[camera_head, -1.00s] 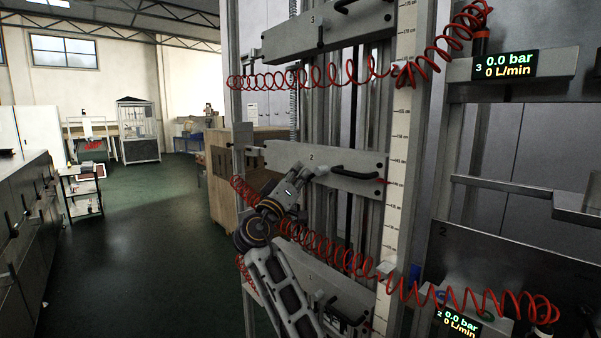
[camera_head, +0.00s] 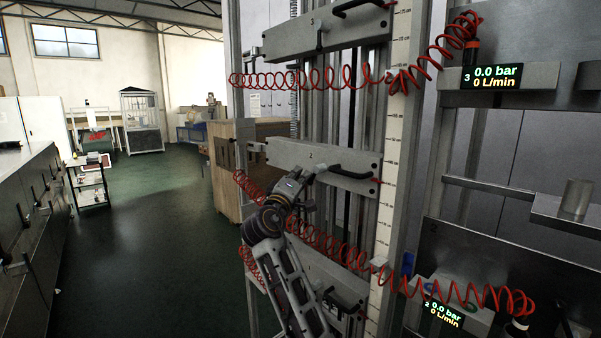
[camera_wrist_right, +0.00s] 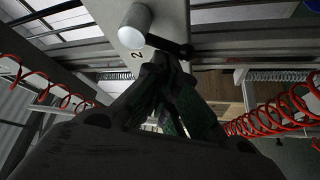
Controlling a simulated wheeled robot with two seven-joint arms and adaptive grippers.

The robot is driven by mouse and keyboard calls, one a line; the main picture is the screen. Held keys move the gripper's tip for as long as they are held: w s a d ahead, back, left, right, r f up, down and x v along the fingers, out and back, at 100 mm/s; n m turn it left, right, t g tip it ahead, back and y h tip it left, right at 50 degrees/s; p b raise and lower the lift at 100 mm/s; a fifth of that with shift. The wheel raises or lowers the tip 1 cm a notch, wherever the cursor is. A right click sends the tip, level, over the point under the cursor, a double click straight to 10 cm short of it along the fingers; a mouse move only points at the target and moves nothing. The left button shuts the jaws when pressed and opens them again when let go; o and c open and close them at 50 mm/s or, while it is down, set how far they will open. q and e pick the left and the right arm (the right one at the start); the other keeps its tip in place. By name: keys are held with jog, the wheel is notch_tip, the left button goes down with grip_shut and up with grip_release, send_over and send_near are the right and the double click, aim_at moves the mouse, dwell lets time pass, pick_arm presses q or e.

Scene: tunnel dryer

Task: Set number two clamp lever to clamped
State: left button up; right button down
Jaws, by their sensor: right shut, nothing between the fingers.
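The grey number two plate (camera_head: 285,155) spans the rails at mid-height in the head view. My right gripper (camera_head: 314,170) is at its lower front, just below the "2", and hides that part of the plate. In the right wrist view the plate (camera_wrist_right: 167,14) is at the top. A black clamp lever (camera_wrist_right: 168,44) with a pale round hub (camera_wrist_right: 133,26) sticks out to the right there. My right gripper (camera_wrist_right: 163,62) is shut and empty, its tips right beside the lever; I cannot tell if they touch. My left gripper is out of view.
A black handle (camera_head: 350,173) is on the plate's right. The number three plate (camera_head: 290,42) is above. A display panel (camera_head: 492,77) stands right; open floor lies left.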

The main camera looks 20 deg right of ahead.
jog(key=shift+s+f, duration=0.2)
jog(key=shift+f, duration=0.05)
jog(key=shift+s+d+f+p, duration=0.1)
jog(key=shift+d+f+p, duration=0.1)
jog(key=shift+p, duration=0.2)
jog(key=shift+s+f+n+y+p, duration=0.3)
jog(key=shift+s+n+y, duration=0.1)
jog(key=shift+n, duration=0.5)
jog(key=shift+d, duration=0.1)
dwell(0.3)
